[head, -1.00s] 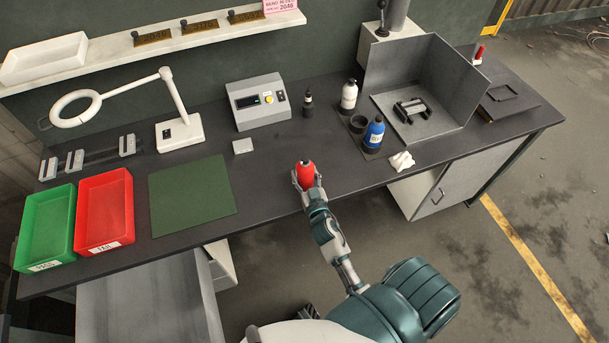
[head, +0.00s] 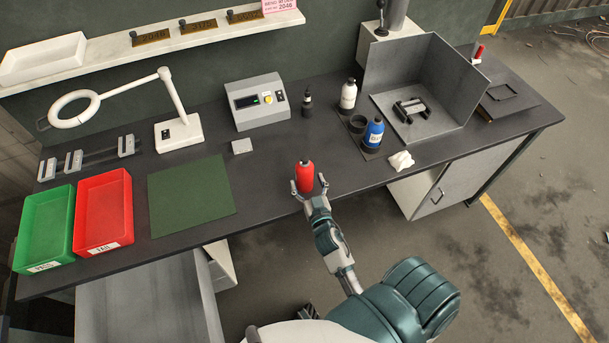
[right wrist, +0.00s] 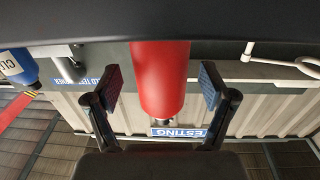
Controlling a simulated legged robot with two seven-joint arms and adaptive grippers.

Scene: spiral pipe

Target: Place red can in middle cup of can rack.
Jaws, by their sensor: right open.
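The red can (head: 305,175) stands upright on the dark bench near its front edge. My right gripper (head: 309,187) is open at the can's near side, with one finger to each side of it. In the right wrist view the red can (right wrist: 160,78) lies between the two open fingers, with a gap on both sides. The can rack (head: 371,156) stands further right on the bench. Its back cup holds a white can (head: 348,95), its middle cup (head: 357,124) looks empty, and its front cup holds a blue can (head: 374,132). My left gripper is not in view.
A crumpled white cloth (head: 400,160) lies right of the rack, and a grey metal booth (head: 440,85) stands behind it. A dark bottle (head: 307,103) and a control box (head: 256,102) stand further back. The bench between red can and rack is clear.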

